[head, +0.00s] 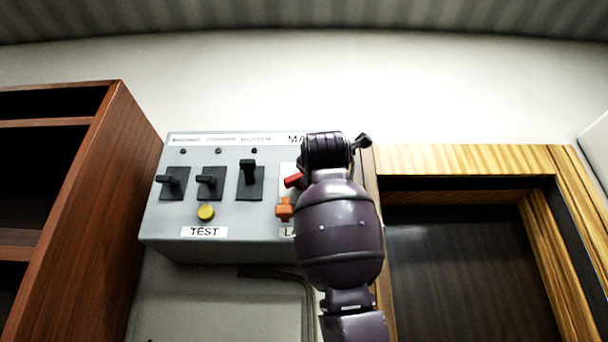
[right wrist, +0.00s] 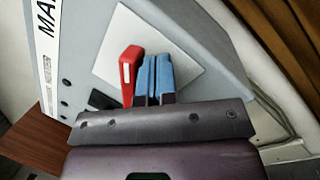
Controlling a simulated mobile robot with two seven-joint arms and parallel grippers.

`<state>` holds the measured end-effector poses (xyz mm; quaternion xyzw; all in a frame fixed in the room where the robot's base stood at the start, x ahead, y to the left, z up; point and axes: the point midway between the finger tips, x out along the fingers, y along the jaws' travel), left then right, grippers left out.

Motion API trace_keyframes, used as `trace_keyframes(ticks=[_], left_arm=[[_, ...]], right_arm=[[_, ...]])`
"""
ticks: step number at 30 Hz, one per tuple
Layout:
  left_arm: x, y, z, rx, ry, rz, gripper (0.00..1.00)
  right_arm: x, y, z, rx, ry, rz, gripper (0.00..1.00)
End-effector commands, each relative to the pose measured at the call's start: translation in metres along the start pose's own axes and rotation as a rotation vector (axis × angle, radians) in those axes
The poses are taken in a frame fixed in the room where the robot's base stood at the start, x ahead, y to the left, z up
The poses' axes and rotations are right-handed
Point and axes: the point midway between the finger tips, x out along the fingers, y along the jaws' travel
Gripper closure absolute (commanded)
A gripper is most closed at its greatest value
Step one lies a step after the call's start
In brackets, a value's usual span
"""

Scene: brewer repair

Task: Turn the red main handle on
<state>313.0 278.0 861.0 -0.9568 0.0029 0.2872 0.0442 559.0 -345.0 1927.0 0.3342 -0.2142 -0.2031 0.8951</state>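The red main handle (head: 293,180) sticks out on the right part of the grey switch panel (head: 222,152). In the head view it is partly hidden by my right arm. In the right wrist view the red handle (right wrist: 131,72) stands in front of a white plate (right wrist: 190,62). My right gripper (right wrist: 155,78) has its blue fingers together, right beside the handle, with the handle outside them. I cannot tell whether they touch it. My left gripper is not in view.
The panel carries black switches (head: 210,183), a yellow TEST button (head: 206,212) and an orange part (head: 284,208) below the red handle. A brown shelf (head: 125,190) stands at the left. A wooden frame (head: 460,158) stands close at the right.

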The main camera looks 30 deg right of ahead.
Motion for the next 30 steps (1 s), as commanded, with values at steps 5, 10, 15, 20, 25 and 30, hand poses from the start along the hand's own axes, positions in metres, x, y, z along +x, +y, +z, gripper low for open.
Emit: trace_keyframes(ticks=[5,10,15,20,25,30], left_arm=[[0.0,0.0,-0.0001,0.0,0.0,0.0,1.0],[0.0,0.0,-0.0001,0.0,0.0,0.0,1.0],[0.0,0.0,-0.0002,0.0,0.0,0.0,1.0],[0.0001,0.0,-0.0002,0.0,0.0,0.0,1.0],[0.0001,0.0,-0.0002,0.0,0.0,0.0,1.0],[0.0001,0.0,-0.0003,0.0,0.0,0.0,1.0]], right_arm=[[0.0013,0.0025,0.0033,0.0,0.0,-0.001,1.0],[0.0016,0.0041,0.005,0.0,0.0,0.0,1.0],[0.0016,0.0041,0.0049,0.0,0.0,0.0,1.0],[0.0017,0.0044,0.005,0.0,0.0,0.0,1.0],[0.0023,0.0068,0.0069,0.0,0.0,0.001,1.0],[0.0036,0.0099,0.009,-0.001,0.0,0.0,1.0]])
